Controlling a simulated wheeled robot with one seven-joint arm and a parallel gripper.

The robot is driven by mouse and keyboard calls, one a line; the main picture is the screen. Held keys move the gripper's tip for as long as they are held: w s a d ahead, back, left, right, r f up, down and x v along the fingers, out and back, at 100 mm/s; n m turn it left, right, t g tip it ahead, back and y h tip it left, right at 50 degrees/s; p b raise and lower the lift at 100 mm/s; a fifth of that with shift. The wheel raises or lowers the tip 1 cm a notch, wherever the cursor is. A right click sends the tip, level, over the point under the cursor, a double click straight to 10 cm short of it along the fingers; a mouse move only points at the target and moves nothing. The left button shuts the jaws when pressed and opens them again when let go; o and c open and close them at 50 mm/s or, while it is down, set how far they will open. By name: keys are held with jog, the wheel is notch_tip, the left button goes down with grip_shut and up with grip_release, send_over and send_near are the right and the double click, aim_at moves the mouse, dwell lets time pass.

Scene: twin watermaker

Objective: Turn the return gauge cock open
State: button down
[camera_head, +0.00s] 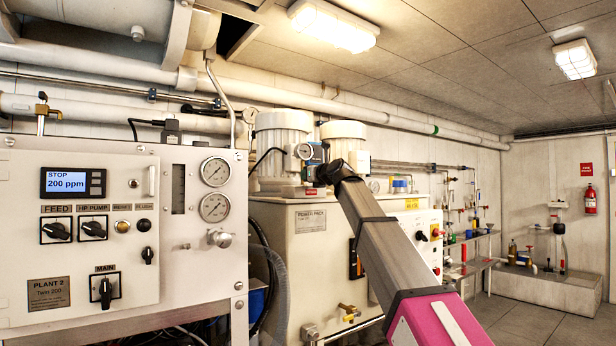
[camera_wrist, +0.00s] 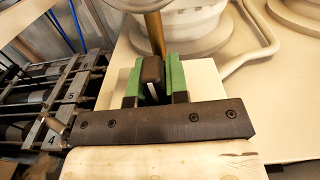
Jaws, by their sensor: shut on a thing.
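In the wrist view my gripper (camera_wrist: 154,64) has its two green fingers closed on both sides of a small dark handle (camera_wrist: 152,71), which I take to be the return gauge cock's. A brass-coloured stem (camera_wrist: 153,32) rises just beyond it. The cock and my fingertips are too small and covered there to make out. I cannot tell the cock's open or shut position from these views.
The cream power pack cabinet (camera_head: 285,262) stands below my arm, with pale motor housings (camera_head: 283,135) above it. The Plant 2 panel (camera_head: 120,190) fills the left. In the wrist view a dark rack with numbered parts (camera_wrist: 60,98) lies left. Floor (camera_head: 535,322) is clear at right.

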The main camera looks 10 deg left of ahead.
jog(key=shift+f+m, duration=0.1)
jog(key=shift+m, duration=0.2)
jog(key=c, duration=1.1)
grip_release()
jog(key=shift+s+d, duration=0.1)
jog(key=v, duration=1)
jog(key=shift+s+d, duration=0.2)
jog(key=shift+s, duration=0.05)
